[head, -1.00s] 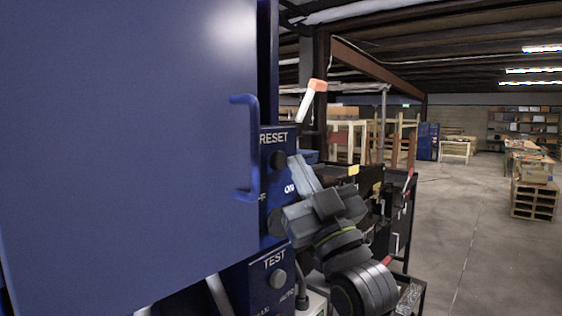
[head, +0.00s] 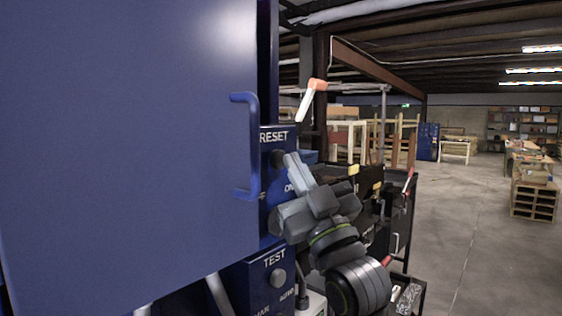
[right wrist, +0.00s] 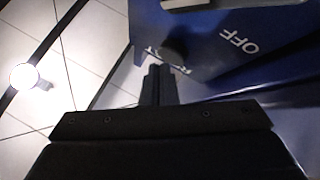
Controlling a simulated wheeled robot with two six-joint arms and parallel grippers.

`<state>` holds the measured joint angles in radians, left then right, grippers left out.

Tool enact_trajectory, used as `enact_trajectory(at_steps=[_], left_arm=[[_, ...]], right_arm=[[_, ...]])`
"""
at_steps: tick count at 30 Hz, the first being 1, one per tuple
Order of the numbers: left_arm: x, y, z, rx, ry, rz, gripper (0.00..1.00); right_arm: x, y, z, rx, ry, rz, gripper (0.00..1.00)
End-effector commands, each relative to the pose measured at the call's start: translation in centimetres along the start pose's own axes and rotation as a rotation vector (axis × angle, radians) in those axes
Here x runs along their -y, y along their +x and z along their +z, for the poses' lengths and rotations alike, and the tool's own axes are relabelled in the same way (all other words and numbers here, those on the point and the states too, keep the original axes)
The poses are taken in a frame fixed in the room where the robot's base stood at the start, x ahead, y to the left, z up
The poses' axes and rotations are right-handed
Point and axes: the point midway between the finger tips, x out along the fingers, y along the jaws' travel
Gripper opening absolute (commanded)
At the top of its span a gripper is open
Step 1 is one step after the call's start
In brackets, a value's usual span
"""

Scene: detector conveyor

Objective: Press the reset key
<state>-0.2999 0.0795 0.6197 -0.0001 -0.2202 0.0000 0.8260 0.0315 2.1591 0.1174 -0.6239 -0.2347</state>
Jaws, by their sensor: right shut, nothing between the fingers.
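The reset key (head: 277,158) is a dark round knob under the RESET label on the blue panel (head: 266,215), just right of the large blue door (head: 120,150) in the head view. My right gripper (head: 289,158) is shut and empty, its fingertips beside the key's right side. In the right wrist view, the shut fingertips (right wrist: 158,70) point toward the panel. The dark key (right wrist: 175,47) sits just beyond them and covers part of the lettering. I cannot tell whether the fingertips touch it. My left gripper is not in view.
The blue door handle (head: 251,145) stands out close to the left of the key. A TEST knob (head: 278,278) sits lower on the machine. Dark cabinets (head: 365,190) stand behind my right arm. Open floor lies at the right.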

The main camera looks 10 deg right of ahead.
Motion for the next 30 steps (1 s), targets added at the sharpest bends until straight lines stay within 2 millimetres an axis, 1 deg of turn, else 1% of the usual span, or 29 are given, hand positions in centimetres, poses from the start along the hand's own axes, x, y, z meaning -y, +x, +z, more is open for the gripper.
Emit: enact_trajectory(at_steps=[30], left_arm=[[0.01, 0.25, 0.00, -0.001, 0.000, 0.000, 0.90]], right_arm=[[0.42, 0.56, 0.43, 0.001, 0.001, 0.000, 0.00]])
